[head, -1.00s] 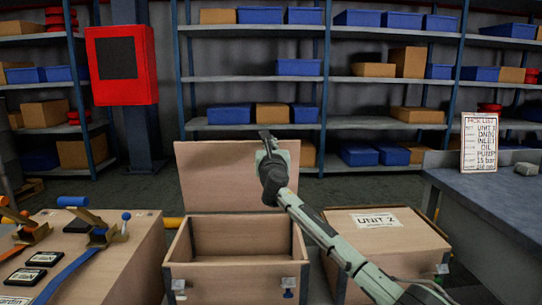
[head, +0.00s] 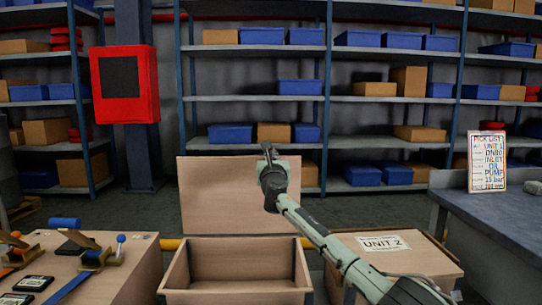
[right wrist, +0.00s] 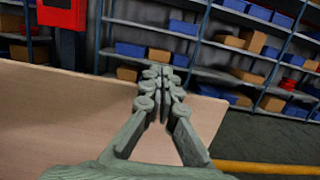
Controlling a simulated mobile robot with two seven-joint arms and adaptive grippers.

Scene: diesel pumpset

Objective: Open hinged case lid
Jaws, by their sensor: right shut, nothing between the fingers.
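A wooden case (head: 235,297) stands in the lower middle of the head view, empty inside as far as I see. Its hinged lid (head: 215,200) stands up at the back edge, swung open and roughly upright. My right gripper (head: 266,150) is in front of the lid's upper right part, near its top edge. In the right wrist view the shut, empty fingers (right wrist: 162,72) point past the top edge of the lid (right wrist: 70,110). I cannot tell whether they touch it. My left gripper is not in view.
A closed case labelled UNIT 2 (head: 400,262) stands on the right, under my right arm. A bench with levers (head: 90,265) is at left, a grey table (head: 490,220) with a pick list sign (head: 487,160) at right. Shelves (head: 255,98) with bins and a red wall box (head: 124,84) are behind.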

